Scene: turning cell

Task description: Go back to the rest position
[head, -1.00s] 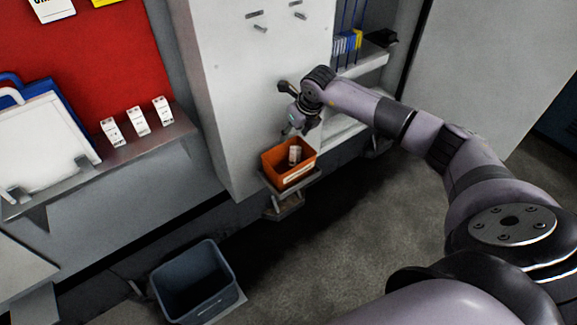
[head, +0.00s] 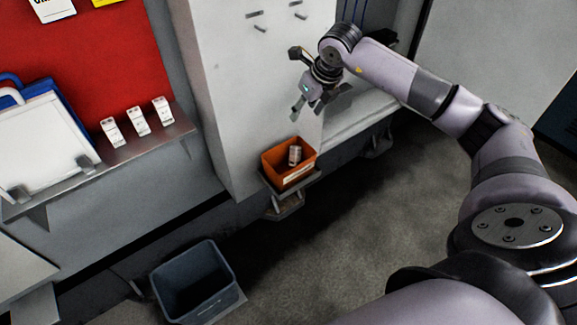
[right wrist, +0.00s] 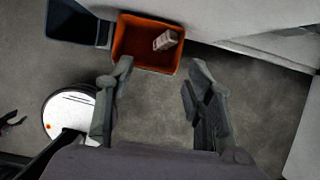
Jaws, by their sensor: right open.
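My right gripper (head: 315,110) is open and empty, above and a little to the right of an orange bin in the head view. In the right wrist view its two fingers (right wrist: 158,95) stand wide apart with only floor between them. The orange bin (head: 273,167) sits on a small bracket at the foot of the white cabinet. It also shows in the right wrist view (right wrist: 124,48), beyond the fingertips. A small white box (head: 295,155) lies inside the bin and also shows in the right wrist view (right wrist: 165,40).
A grey-blue open bin (head: 195,280) stands low at the front left. Several small white boxes (head: 136,121) stand on a metal shelf (head: 150,145) before a red panel. The white cabinet (head: 240,90) rises behind the orange bin. The floor (head: 370,220) to the right is clear.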

